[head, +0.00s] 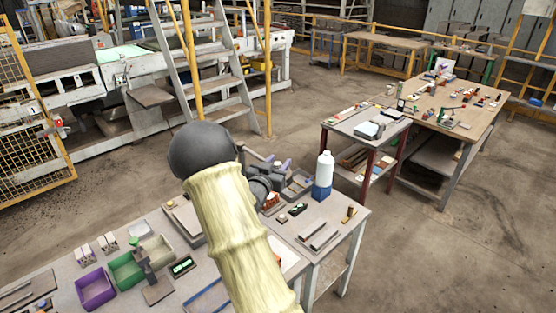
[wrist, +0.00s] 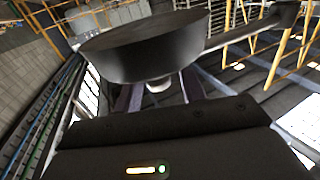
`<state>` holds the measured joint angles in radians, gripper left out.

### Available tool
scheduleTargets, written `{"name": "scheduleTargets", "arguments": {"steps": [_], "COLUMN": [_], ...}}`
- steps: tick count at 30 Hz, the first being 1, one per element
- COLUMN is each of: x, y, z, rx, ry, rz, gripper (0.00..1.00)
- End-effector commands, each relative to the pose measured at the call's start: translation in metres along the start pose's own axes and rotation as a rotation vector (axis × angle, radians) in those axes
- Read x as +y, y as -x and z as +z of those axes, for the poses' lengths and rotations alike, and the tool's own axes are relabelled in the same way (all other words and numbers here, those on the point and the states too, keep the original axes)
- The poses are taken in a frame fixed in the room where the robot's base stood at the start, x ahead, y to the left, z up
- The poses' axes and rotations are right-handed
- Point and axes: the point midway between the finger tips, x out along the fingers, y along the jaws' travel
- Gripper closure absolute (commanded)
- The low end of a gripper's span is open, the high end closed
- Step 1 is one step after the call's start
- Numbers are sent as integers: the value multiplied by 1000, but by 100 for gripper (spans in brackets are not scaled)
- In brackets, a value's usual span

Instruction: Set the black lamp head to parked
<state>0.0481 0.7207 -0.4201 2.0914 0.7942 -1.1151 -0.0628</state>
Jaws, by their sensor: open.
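The black lamp head (wrist: 145,48) fills the upper middle of the wrist view as a wide, dark, round shape seen from close by. A dark arm (wrist: 245,32) runs from it to the upper right. A small pale part (wrist: 158,84) shows below the head. My gripper (wrist: 157,97) is open, its two purplish fingers apart below the lamp head in the picture. The head hides their far ends, and I cannot tell whether they touch it. In the head view my gripper (head: 277,163) is above the near table, and I cannot make out the lamp head there.
The near table (head: 335,213) holds a white-and-blue bottle (head: 323,175) close to the right of my gripper, a purple bin (head: 95,288) and a green bin (head: 126,270). Further tables (head: 455,100) stand at the right. Open floor (head: 400,245) lies right of the near table.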

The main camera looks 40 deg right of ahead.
Motion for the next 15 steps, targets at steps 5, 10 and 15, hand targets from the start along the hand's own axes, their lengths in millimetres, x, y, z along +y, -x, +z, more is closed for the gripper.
{"name": "scheduleTargets", "arguments": {"steps": [5, 10, 15], "x": [0, 0, 0], "y": [-1, -1, -1], "z": [0, 0, 0], "rx": [0, 0, 0], "ry": [0, 0, 0], "rz": [-1, 0, 0], "gripper": [59, 77, 100]}}
